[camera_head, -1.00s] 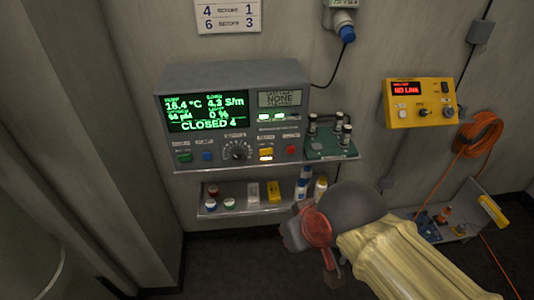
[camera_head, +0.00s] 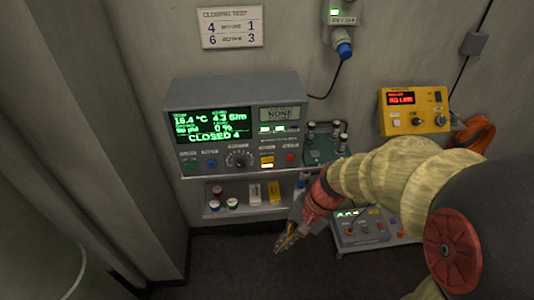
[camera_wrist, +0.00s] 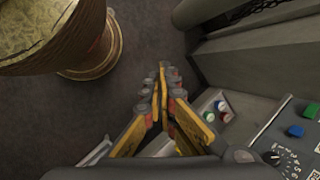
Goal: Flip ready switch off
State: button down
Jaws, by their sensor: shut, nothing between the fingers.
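I cannot make out a switch labelled ready in these views. The grey console (camera_head: 243,95) stands at the wall, with a green screen (camera_head: 210,125) reading CLOSED 4, a round dial (camera_head: 240,158) and coloured buttons. A yellow wall box (camera_head: 410,122) with a red display and small knobs is at the right. A small grey device (camera_head: 362,230) with a lit display sits low on the right, partly behind my arm. My gripper (camera_head: 284,241) is shut and empty, below and in front of the console shelf. In the wrist view its fingertips (camera_wrist: 161,72) meet, clear of the console.
A shelf (camera_head: 262,208) under the console holds small jars (camera_head: 217,191), white and yellow blocks and bottles. A green board (camera_head: 318,155) with upright cylinders is right of the console. An orange cable coil (camera_head: 474,136) hangs at the right. The dark floor (camera_head: 235,258) is open.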

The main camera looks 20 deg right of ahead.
aim_at(267, 160)
jog(key=w+d+f+m+t+p, duration=0.1)
jog(key=w+d+m+t, duration=0.3)
jog(key=w+m, duration=0.6)
jog(key=w+d+f+m+t+p, duration=0.2)
jog(key=w+d+m+t, duration=0.2)
jog(key=w+m, duration=0.6)
jog(key=m+t, duration=0.2)
jog(key=m, duration=0.1)
jog(key=shift+w+y+p, duration=0.35)
jog(key=shift+y, duration=0.05)
jog(key=shift+w+d, duration=0.2)
jog(key=shift+w, duration=1.25)
jog(key=shift+w+d, duration=0.25)
jog(key=shift+w, duration=1.2)
jog(key=shift+w+d, duration=0.2)
jog(key=shift+w, duration=1.25)
jog(key=shift+w, duration=0.15)
